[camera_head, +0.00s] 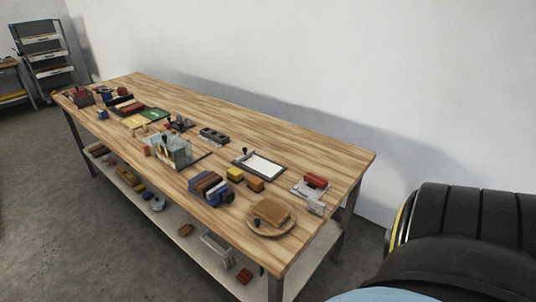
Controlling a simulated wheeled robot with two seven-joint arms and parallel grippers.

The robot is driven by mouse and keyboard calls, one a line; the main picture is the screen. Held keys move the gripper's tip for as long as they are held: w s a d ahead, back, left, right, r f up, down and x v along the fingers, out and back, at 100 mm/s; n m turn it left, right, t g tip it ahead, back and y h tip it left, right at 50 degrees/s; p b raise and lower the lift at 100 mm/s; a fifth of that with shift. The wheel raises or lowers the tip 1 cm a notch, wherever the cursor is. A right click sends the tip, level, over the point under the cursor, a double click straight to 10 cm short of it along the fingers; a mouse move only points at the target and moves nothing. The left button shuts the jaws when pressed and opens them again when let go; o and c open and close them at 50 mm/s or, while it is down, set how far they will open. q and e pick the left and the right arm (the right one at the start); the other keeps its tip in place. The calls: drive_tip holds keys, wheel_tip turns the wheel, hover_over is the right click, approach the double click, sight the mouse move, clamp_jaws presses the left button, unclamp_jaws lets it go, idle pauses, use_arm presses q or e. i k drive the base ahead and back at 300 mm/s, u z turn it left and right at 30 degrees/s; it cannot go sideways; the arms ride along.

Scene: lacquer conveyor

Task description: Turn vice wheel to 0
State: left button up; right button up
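No vice wheel can be made out for certain at this distance. A blue fixture (207,189) with brown and red slabs on it stands near the front edge of the long wooden table (318,150). A dark blue rounded part (227,196) sits at its right end; I cannot tell whether it is a wheel, and no number is readable. A light grey device (313,203) with a red block (316,181) stands near the table's right end; it too is too small to identify. Neither of my grippers is in view.
A round wooden board (258,230) holds brown blocks at the near corner. A framed white panel (262,164), a clear-sided box (178,152) and several small items crowd the table. Its back strip is bare. A lower shelf (180,226) holds more items. Shelving (45,55) stands far left.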

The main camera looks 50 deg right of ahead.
sight(229, 197)
drive_tip(key=z, duration=0.05)
drive_tip(key=i, duration=2.15)
drive_tip(key=z, duration=2.75)
drive_tip(key=i, duration=0.45)
drive_tip(key=z, duration=0.25)
